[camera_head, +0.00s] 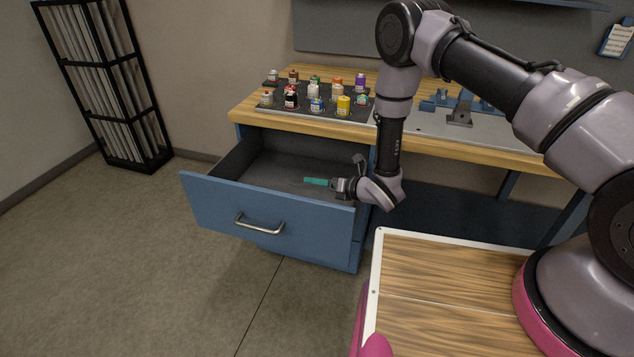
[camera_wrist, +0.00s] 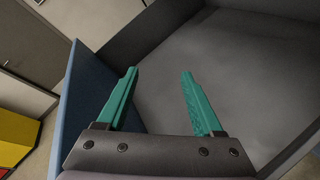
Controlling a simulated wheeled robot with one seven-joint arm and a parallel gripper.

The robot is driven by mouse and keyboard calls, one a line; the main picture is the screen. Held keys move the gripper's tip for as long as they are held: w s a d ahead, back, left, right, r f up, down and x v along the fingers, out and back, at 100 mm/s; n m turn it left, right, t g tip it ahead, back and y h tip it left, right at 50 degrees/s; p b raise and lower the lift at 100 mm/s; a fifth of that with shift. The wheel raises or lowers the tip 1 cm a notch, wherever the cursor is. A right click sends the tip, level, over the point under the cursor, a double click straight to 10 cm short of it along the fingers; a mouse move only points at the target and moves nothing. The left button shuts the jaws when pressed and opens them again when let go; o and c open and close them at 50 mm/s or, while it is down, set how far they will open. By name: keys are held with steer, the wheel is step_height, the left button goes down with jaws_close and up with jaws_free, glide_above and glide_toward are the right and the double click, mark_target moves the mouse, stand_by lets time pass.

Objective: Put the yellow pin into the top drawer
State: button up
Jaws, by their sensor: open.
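The top drawer (camera_head: 240,200) of the blue workbench is pulled open in the head view, with its dark inside showing. My gripper (camera_head: 316,181) with its teal fingers is over the right part of the drawer. In the wrist view my gripper (camera_wrist: 158,74) has its fingers apart and nothing between them. The drawer's grey floor (camera_wrist: 220,65) shows bare there. No pin can be made out in the drawer. A yellow cylinder-like item (camera_head: 343,106) stands on the dark mat on the benchtop; I cannot tell whether it is the yellow pin.
Several small coloured bottles stand on the dark mat (camera_head: 330,113) on the wooden benchtop (camera_head: 245,107). A metal plate with blue and grey fixtures (camera_head: 459,113) is to the right. A black rack (camera_head: 110,90) stands by the wall. The floor left of the drawer is clear.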

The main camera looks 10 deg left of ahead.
steer(key=v, duration=1)
steer(key=w+d+r+m+t+h, duration=0.2)
steer(key=w+d+r+m, duration=0.1)
steer(key=w+r+m, duration=0.3)
steer(key=w+d+r+m+t+h, duration=0.2)
steer(key=w+d+r+m, duration=0.15)
steer(key=w+r, duration=0.45)
steer(key=w+d+r+m+h, duration=0.1)
steer(key=d+r+m+h, duration=0.2)
steer(key=d+r+m, duration=0.5)
steer(key=d+r+m+h, duration=0.2)
steer(key=d+r+m, duration=0.35)
steer(key=r, duration=0.45)
steer(key=s+d+r+m+h, duration=0.3)
steer(key=s+d+r+m, duration=0.8)
steer(key=s+r+m, duration=0.15)
steer(key=s+d+r+m+g, duration=0.1)
steer(key=s+r+m, duration=0.1)
steer(key=s+m, duration=0.3)
steer(key=s+d+r+m+g, duration=0.1)
steer(key=s+r+m, duration=0.2)
steer(key=s, duration=1)
steer(key=m, duration=0.2)
steer(key=shift+d+m+g+y, duration=0.2)
steer(key=shift+m+g+y, duration=0.15)
steer(key=shift+g+y, duration=0.05)
steer(key=shift+r, duration=0.1)
